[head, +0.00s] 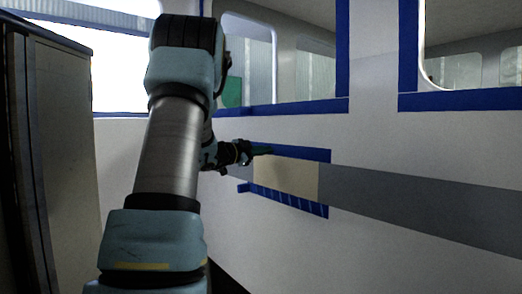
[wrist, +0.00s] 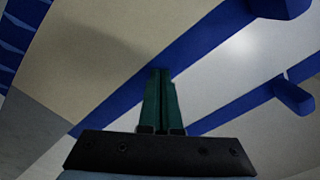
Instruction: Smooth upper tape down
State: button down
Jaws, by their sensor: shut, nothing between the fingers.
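The upper tape (head: 308,154) is a blue strip along the top edge of a beige patch (head: 285,178) on the wall. In the wrist view the upper tape (wrist: 117,100) runs diagonally behind my fingers, and a blue piece (wrist: 281,8) at its far end seems to stick out. My gripper (head: 266,151) is shut and empty, its green fingers at the left part of the upper tape. In the wrist view my gripper's tips (wrist: 161,71) overlap the tape; I cannot tell whether they touch it. My arm and wrist hide the tape's left end in the head view.
A lower blue tape (head: 289,201) with pale streaks borders the patch below. A grey stripe (head: 420,205) continues to the right. Blue-taped windows (head: 285,108) lie above; another blue piece (wrist: 294,97) sticks out there. A dark-edged cabinet (head: 62,150) stands at the left.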

aim_at(285, 151)
jog(key=shift+s+d+b, duration=0.7)
jog(key=shift+s+d, duration=0.5)
jog(key=shift+s, duration=0.05)
jog(key=shift+s+d+f+b, duration=0.1)
jog(key=shift+s+d+b, duration=0.4)
jog(key=shift+s+d, duration=0.35)
jog(key=shift+s+a, duration=0.1)
jog(key=shift+a, duration=0.15)
jog(key=shift+d, duration=0.15)
jog(key=shift+s+d+b, duration=0.8)
jog(key=shift+s+d, duration=0.35)
jog(key=shift+s, duration=0.15)
